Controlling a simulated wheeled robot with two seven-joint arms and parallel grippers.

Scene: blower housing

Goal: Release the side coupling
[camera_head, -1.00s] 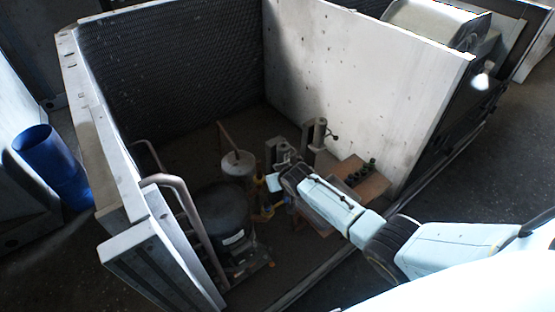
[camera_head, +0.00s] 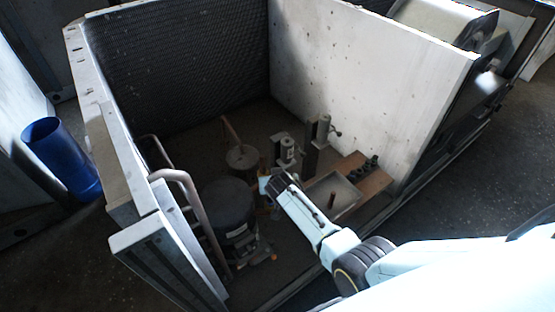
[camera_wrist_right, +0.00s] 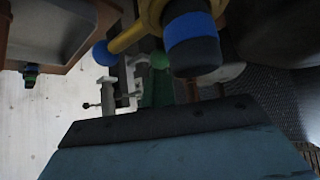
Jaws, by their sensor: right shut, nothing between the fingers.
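In the right wrist view a brass-yellow pipe fitting (camera_wrist_right: 128,38) runs across the top. It has a dark cylindrical end with a blue band (camera_wrist_right: 190,30), and a blue round knob (camera_wrist_right: 103,53) sits at its left. I cannot tell for certain which part is the side coupling. My right gripper (camera_head: 268,184) is shut and empty, low inside the housing, beside the black compressor (camera_head: 226,204). In the head view it hides much of the fitting area. Its fingertips are not clear in the wrist view. My left gripper is not in view.
A metal tray (camera_head: 345,190) and a wooden block with dark fittings (camera_head: 372,183) lie right of my gripper. Two upright clamps (camera_head: 322,130) stand behind. A bent copper pipe (camera_head: 190,205) and the housing's left wall (camera_head: 120,150) bound the left. A blue bin (camera_head: 62,160) stands outside.

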